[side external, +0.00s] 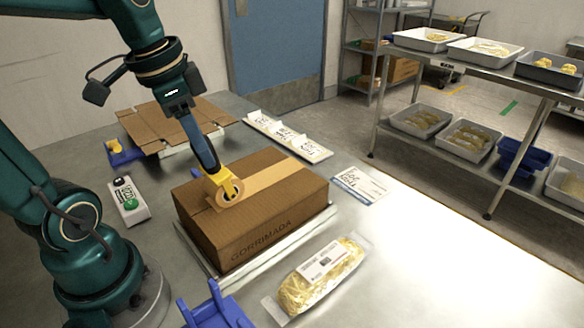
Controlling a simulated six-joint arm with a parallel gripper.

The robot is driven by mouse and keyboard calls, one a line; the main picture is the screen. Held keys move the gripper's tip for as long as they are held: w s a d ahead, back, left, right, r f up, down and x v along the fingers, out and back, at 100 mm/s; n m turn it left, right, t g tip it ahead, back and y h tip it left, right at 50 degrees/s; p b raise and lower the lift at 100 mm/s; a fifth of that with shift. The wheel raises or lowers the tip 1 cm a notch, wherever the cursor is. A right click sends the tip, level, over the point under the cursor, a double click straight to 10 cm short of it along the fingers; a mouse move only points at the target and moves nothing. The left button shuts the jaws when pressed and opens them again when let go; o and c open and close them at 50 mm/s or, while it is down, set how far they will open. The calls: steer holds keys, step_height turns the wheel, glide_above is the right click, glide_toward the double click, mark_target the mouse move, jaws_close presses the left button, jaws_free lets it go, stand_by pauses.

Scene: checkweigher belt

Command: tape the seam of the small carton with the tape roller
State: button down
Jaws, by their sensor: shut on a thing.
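The small carton (250,235) is a closed brown box with dark printing on its front side. It sits on a pale metal plate in the middle of the table. My gripper (184,106) is above the carton's left part, shut on the tape roller. The tape roller (226,190) has a yellow frame and a roll of tape. It is at the left part of the carton's top, seemingly touching it. A lighter tan strip (270,178) runs along the top seam from the roller to the right edge. The fingertips are small and hard to make out.
A bag of pasta (322,275) lies in front of the carton, and a blue stand (214,308) is at the front edge. A button box (130,201) stands left. A printed sheet (359,186) lies right; the table beyond is clear.

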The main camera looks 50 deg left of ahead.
steer(key=shift+s, duration=2.15)
steer(key=w+v, duration=0.1)
steer(key=v, duration=0.5)
steer(key=shift+w+r, duration=0.3)
steer(key=shift+r, duration=0.3)
